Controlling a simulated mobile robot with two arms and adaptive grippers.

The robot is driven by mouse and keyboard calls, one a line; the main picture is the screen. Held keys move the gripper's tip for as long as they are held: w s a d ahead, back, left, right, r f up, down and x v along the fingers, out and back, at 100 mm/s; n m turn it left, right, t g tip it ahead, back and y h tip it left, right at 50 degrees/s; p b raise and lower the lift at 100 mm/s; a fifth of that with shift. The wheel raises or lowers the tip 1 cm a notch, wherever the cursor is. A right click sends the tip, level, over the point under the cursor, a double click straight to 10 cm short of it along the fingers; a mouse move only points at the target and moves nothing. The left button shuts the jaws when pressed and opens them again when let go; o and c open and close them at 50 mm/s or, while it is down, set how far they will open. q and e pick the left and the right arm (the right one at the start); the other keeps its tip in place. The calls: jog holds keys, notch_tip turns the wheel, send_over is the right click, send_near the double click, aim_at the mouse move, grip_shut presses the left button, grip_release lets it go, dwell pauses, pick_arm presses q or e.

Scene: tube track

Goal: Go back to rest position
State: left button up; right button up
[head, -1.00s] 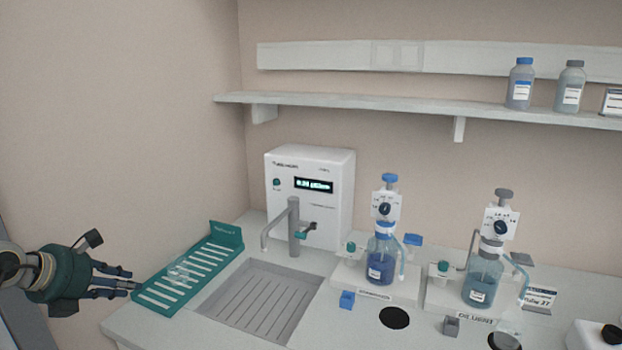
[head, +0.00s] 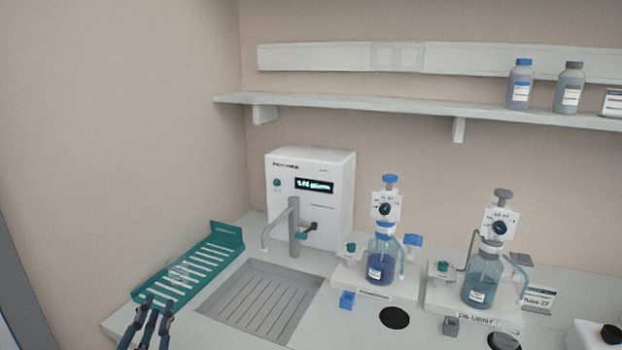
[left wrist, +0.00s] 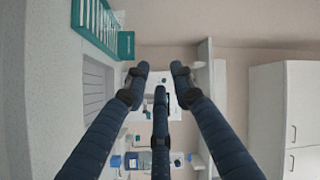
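My left gripper (head: 152,316) shows at the bottom left of the head view, in front of the near end of the green slotted rack. In the left wrist view its fingers (left wrist: 158,75) are spread apart with nothing between them. My right gripper is in neither view.
The green rack (head: 193,268) lies at the counter's left end with a clear item on it, beside a grey drain tray (head: 262,302). A white dispenser unit (head: 312,195), a blue-topped bottle (head: 381,262) and a grey-topped bottle (head: 482,278) stand further right. A shelf (head: 350,107) runs above.

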pick_arm(q)
jog(key=s+f+n+g, duration=0.35)
jog(key=s+f, duration=0.25)
jog(key=f, duration=0.2)
jog(key=s+f+n+g, duration=0.3)
jog(key=s+f+g, duration=0.15)
jog(key=f, duration=0.45)
jog(key=s+d+f+g+h, duration=0.1)
jog(key=s+d+f+g, duration=0.15)
jog(key=s, duration=0.45)
jog(key=s+d+f+n+g+h, duration=0.1)
jog(key=s+d+f+g, duration=0.1)
jog(key=s+d+f, duration=0.3)
jog(key=s+d+f+g+h, duration=0.1)
jog(key=s+d+f+g, duration=0.15)
jog(key=s, duration=0.55)
notch_tip(320, 180, down, 26)
jog(key=s+g, duration=0.1)
jog(key=s+a+f+g, duration=0.1)
jog(key=s+a+f, duration=0.2)
jog(key=s+f, duration=1.3)
jog(key=shift+s+g, duration=0.3)
jog(key=shift+s, duration=0.3)
